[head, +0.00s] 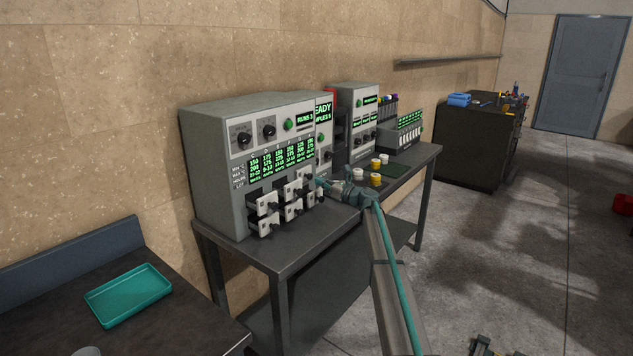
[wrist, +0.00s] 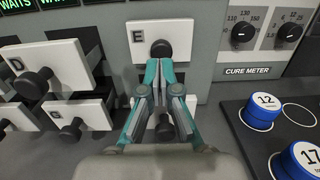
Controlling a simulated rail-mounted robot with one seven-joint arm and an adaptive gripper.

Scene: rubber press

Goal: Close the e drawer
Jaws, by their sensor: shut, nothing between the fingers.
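The E drawer (wrist: 182,32) has a white front with a black knob and the letter E, at the top middle of the wrist view. It looks set farther back than the D drawer (wrist: 78,62) beside it. Whether it is fully flush cannot be told. My gripper (wrist: 160,66) is shut and empty, its fingertips just below the E knob in the picture. I cannot tell whether they touch it. In the head view my gripper (head: 319,182) is at the right end of the drawer bank, hiding part of it.
The G drawer (wrist: 92,112) sticks out at lower left. Another white-fronted drawer with a black knob (wrist: 165,126) lies behind and below my fingers. Blue-lidded pots labelled 12 (wrist: 262,108) and 17 (wrist: 302,160) stand at right. The cure meter panel (wrist: 248,70) is beside E.

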